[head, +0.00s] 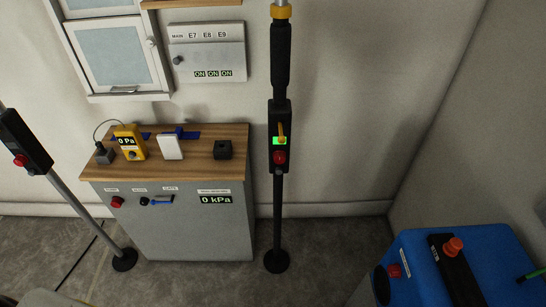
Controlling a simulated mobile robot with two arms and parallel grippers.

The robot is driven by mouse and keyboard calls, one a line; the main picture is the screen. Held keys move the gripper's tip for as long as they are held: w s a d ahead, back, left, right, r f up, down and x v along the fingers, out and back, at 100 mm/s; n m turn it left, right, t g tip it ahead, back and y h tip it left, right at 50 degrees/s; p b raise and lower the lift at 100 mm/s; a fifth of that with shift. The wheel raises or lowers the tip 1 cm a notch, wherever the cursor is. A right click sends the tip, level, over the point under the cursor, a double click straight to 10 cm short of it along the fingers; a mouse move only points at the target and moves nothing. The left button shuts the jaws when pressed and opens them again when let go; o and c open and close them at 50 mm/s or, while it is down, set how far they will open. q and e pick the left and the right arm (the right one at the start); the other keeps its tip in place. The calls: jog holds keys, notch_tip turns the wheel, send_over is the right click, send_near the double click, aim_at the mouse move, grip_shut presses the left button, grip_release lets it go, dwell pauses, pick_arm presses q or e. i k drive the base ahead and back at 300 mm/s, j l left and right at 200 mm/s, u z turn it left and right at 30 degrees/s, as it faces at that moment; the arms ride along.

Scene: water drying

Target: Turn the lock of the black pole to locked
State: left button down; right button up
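The black pole (278,215) stands upright in the middle of the head view, on a round black foot on the floor. A black control box (273,165) sits on it at mid-height. On the box are a small yellow-orange lever (281,130), which looks about upright, a lit green patch (275,141) and a red knob (279,157) below. Whether the lock reads locked cannot be made out. Neither of my grippers is in view, and nothing touches the pole's box.
A grey cabinet (185,225) with a wooden top stands left of the pole, holding a yellow gauge (130,143) and small items. A grey pole (75,198) leans at far left. A blue machine (415,262) stands at lower right. Floor shows between the black pole and that machine.

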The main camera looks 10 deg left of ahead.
aim_at(279, 156)
jog(key=i+j+u, duration=0.2)
jog(key=i+j, duration=0.15)
jog(key=i+j+u, duration=0.2)
jog(key=i, duration=0.4)
